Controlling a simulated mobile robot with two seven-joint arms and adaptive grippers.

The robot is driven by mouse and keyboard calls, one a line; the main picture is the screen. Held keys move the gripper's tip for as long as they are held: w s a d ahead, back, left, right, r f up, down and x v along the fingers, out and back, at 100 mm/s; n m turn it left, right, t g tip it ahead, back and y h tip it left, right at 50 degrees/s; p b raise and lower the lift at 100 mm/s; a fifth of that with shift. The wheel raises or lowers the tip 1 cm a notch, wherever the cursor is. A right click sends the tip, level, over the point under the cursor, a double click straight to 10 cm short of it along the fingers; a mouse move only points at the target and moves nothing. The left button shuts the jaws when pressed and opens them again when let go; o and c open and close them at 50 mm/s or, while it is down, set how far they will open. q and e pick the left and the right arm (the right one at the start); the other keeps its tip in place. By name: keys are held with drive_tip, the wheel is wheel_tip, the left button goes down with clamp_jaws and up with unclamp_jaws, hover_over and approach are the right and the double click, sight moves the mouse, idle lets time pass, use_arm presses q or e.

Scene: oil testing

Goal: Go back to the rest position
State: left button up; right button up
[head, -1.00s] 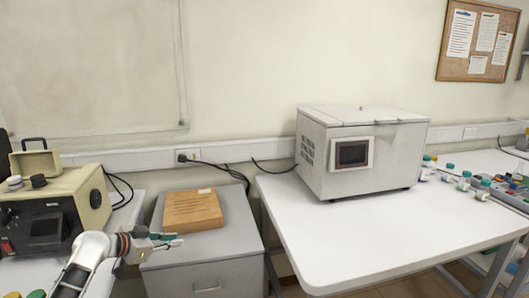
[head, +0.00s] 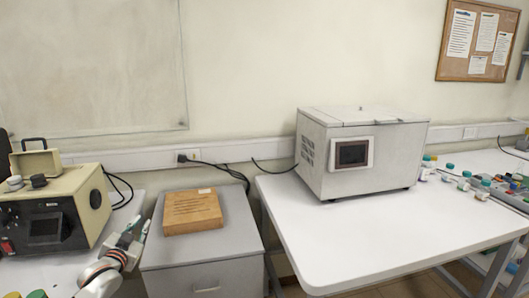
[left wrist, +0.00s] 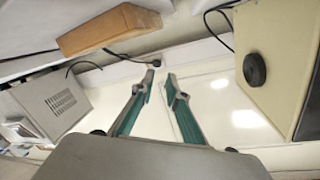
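My left gripper (head: 137,234) is low at the left in the head view, between the beige tester and the grey cabinet. Its fingers point up and away. In the left wrist view the left gripper (left wrist: 160,84) has its two green-padded fingers apart, with nothing between them. My right gripper is in neither view.
A beige tester (head: 82,205) stands left of the gripper. A wooden box (head: 192,211) lies on the grey cabinet (head: 200,250) to the right. A white machine (head: 335,190) stands on the white table (head: 340,240), whose front is clear. Several small bottles (head: 465,180) stand farther right.

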use_arm(q)
drive_tip(key=shift+g+h, duration=0.6)
drive_tip(key=shift+g, duration=0.3)
drive_tip(key=s+d+f, duration=0.2)
drive_tip(key=s+f, duration=0.1)
drive_tip(key=f, duration=0.1)
drive_tip(key=s+d+f, duration=0.1)
drive_tip(key=s+f, duration=0.2)
drive_tip(key=f, duration=0.1)
drive_tip(key=s+d+f, duration=0.2)
drive_tip(key=s+f, duration=0.1)
drive_tip(key=f, duration=0.1)
drive_tip(key=shift+d+f, duration=0.25)
drive_tip(key=shift+d, duration=0.05)
drive_tip(key=s+d+f+g, duration=0.1)
drive_tip(key=s+d+f, duration=0.3)
drive_tip(key=s, duration=0.7)
drive_tip(key=s+d+f+g+h, duration=0.1)
drive_tip(key=s+d+f, duration=0.3)
drive_tip(key=s+f, duration=0.4)
drive_tip(key=s+d+f+n+g+h, duration=0.1)
drive_tip(key=s+d+f, duration=0.3)
drive_tip(key=s, duration=1.2)
drive_tip(key=shift+d+f+g, duration=0.25)
drive_tip(key=shift+f+g, duration=0.65)
